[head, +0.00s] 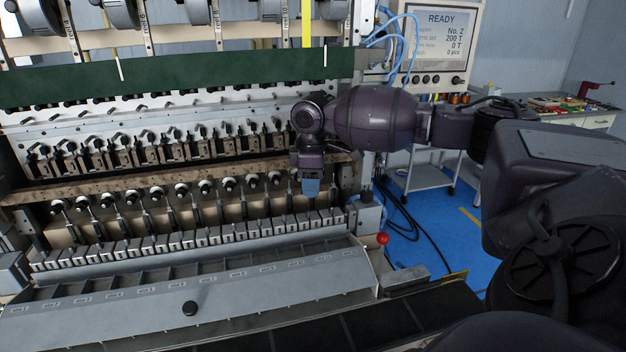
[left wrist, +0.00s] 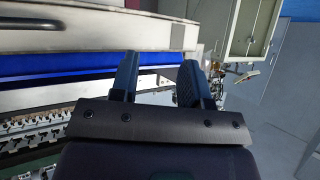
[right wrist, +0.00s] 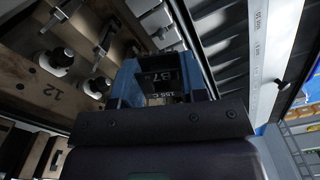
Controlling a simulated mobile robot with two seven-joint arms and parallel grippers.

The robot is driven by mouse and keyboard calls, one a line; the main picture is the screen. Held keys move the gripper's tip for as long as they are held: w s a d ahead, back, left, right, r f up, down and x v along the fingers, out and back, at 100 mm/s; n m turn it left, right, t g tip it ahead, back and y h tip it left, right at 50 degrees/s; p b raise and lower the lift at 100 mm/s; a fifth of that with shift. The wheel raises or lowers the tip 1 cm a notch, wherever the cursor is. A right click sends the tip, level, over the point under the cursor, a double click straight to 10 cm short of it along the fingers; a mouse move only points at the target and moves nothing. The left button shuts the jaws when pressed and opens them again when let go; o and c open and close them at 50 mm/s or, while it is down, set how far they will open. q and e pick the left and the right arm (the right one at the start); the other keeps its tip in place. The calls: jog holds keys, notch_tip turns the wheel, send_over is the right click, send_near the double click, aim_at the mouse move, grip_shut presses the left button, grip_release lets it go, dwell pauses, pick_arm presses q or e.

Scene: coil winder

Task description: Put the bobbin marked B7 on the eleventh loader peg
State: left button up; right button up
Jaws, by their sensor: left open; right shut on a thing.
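My right gripper (head: 311,187) is in front of the right end of the loader peg row, its blue fingers pointing down. Dark loader pegs with white collars (head: 228,183) run along the brown rail in the head view; the gripper hides part of the right end. Two pegs (right wrist: 92,88) show left of the bobbin in the right wrist view, apart from it. My left gripper (left wrist: 160,80) is open and empty.
A row of grey blocks (head: 190,240) runs below the pegs, above a sloping grey labelled cover (head: 230,285). A number 12 (right wrist: 54,94) is on the brown rail. A red ball knob (head: 382,239) stands at the machine's right end. A blue floor (head: 430,225) lies beyond.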

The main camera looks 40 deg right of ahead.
jog(key=shift+w+n, duration=0.15)
jog(key=shift+n, duration=0.75)
jog(key=shift+a+n, duration=0.1)
jog(key=shift+n, duration=0.9)
pick_arm(q)
jog(key=shift+s+a+f, duration=0.1)
jog(key=shift+s+f, duration=0.15)
jog(key=shift+s, duration=0.2)
jog(key=shift+w, duration=0.1)
pick_arm(e)
jog(key=shift+f, duration=0.1)
